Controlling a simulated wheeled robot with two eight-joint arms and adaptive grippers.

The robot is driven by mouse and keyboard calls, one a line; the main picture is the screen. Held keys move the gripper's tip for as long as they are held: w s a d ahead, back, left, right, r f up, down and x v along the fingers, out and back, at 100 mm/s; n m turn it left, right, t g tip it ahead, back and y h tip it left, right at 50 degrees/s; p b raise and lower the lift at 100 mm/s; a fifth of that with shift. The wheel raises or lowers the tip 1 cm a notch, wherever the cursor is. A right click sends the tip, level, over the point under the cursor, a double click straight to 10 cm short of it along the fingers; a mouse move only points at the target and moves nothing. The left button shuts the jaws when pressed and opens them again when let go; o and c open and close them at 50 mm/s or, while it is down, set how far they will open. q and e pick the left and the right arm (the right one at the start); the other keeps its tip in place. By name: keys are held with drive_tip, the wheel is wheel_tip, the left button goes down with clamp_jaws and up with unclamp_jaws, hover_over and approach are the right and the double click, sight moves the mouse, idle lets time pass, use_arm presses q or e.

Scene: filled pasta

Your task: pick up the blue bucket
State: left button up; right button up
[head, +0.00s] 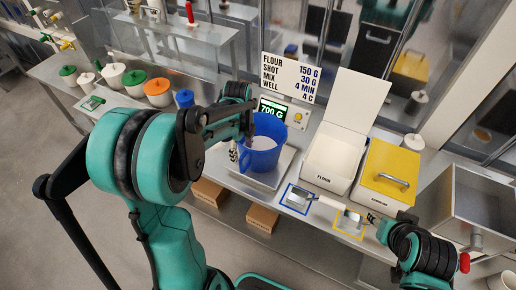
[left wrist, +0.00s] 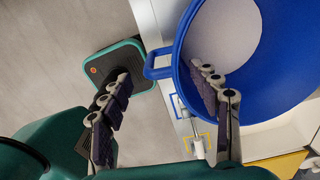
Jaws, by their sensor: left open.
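The blue bucket (head: 263,158) stands upright on the scale in the head view, with white powder inside. In the left wrist view the bucket (left wrist: 185,45) fills the upper right, and its side handle (left wrist: 157,66) points left between my fingers. My left gripper (head: 243,136) is open at the bucket's left side. In the left wrist view my left gripper (left wrist: 160,76) has one finger outside the bucket and the other overlapping its opening; contact cannot be told. My right gripper (head: 376,224) is at the lower right, near the scoops; its jaws are unclear.
The scale (head: 280,175) has a display (head: 273,108) reading 700 G. A flour bin (head: 328,163) and a yellow-lidded bin (head: 388,170) stand right of it. Scoops lie in blue and yellow outlines in front. A metal sink (head: 470,200) is far right.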

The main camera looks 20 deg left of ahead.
sight(243, 157)
use_arm(q)
wheel_tip(243, 157, down, 4)
drive_tip(key=shift+s+d+r, duration=0.1)
drive_tip(key=shift+r, duration=0.1)
drive_tip(key=shift+c, duration=0.4)
clamp_jaws()
drive_tip(key=shift+r, duration=0.1)
